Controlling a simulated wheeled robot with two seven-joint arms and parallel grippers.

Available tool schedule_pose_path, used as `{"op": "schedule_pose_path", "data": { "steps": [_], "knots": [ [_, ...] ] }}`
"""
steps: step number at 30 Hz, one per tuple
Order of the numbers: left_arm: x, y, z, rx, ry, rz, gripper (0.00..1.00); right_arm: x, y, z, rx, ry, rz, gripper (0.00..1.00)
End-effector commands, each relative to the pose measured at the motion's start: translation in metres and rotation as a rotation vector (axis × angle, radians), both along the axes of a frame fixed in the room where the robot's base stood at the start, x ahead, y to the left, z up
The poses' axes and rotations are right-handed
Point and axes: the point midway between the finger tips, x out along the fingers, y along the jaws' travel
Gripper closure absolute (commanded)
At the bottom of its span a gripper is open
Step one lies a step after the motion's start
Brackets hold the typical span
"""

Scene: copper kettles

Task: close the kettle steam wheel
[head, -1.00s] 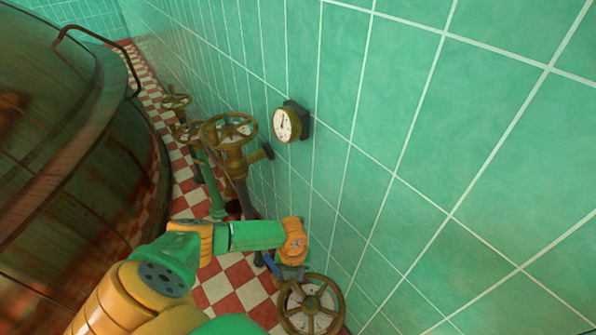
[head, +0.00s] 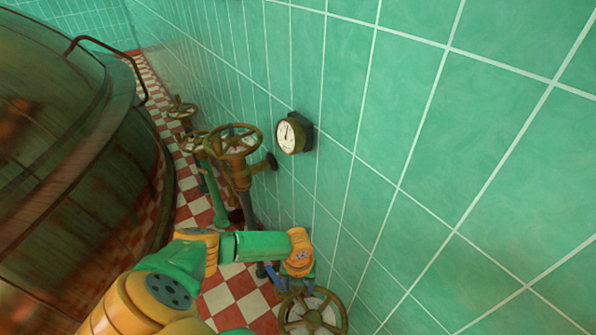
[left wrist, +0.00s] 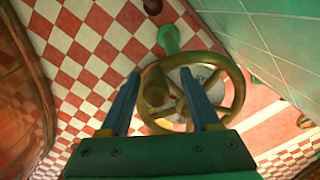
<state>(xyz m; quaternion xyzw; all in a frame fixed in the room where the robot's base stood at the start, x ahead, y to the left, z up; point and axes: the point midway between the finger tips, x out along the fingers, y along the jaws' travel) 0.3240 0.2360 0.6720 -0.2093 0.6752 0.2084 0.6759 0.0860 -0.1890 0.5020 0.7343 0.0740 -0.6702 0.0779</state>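A brass handwheel with spokes (head: 318,290) is at the bottom of the head view, close to the tiled wall. In the left wrist view the wheel (left wrist: 239,88) fills the middle, beyond the fingers. My left gripper (head: 283,279) is just above the wheel's far-left edge in the head view, partly hidden by its own wrist. In the left wrist view my left gripper (left wrist: 160,76) is open, its two blue fingers apart and pointing at the wheel, with nothing held between them. I cannot tell whether the fingers touch it. My right gripper is not in view.
A large copper kettle (head: 60,130) stands at the left. Another handwheel (head: 234,140) on a brass valve and smaller wheels beyond line the green tiled wall (head: 450,130). A round gauge (head: 288,138) is on the wall. Red and white checkered floor (head: 235,290) lies between.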

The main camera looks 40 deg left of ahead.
Motion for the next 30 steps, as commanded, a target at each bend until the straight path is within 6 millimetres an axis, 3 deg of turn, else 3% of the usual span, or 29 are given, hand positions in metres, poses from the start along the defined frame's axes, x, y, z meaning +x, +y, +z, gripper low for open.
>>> {"op": "schedule_pose_path", "data": {
  "steps": [4,10,15,30],
  "knots": [
    [0.000,0.000,0.007,0.000,-0.001,-0.001,0.37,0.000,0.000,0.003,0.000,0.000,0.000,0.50],
    [0.001,0.000,0.050,0.001,-0.003,-0.002,0.37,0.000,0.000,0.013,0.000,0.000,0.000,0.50],
    [0.001,-0.001,0.070,0.001,-0.001,-0.001,0.37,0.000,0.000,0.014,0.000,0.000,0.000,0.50],
    [0.001,-0.001,0.071,0.000,0.001,-0.001,0.37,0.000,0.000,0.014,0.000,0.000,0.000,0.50]
  ]
}}
